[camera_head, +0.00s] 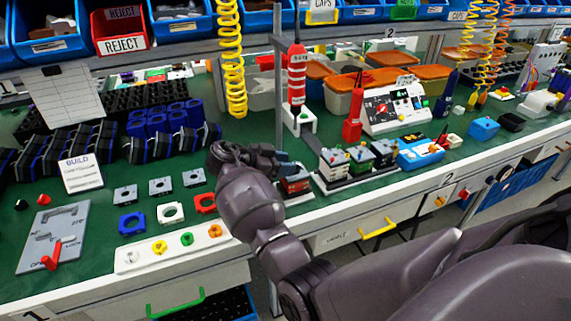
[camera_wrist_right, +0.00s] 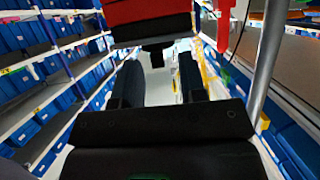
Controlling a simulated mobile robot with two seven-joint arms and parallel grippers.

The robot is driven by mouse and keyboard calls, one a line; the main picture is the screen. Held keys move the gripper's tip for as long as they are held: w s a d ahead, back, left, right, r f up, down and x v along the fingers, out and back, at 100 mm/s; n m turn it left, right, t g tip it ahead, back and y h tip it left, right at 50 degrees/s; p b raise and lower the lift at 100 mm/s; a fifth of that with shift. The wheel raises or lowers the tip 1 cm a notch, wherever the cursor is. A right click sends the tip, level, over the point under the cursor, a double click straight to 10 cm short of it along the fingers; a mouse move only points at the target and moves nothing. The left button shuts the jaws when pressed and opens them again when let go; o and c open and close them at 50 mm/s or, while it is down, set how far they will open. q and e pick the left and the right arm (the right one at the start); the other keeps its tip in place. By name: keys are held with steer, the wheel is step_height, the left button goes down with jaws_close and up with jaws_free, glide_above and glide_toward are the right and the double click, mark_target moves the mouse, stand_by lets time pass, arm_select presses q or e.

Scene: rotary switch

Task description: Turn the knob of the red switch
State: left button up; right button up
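My left gripper is not in view.
A grey upright post (camera_head: 279,90) rises behind. A grey panel with a red lever (camera_head: 54,257) and a white strip of coloured knobs (camera_head: 130,262) lie to the left.

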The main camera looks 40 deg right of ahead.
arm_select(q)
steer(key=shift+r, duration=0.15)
arm_select(e)
steer(key=shift+s+d+f, duration=0.1)
steer(key=shift+d, duration=0.15)
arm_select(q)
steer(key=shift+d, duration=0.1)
arm_select(e)
steer(key=shift+a, duration=0.1)
jaws_close()
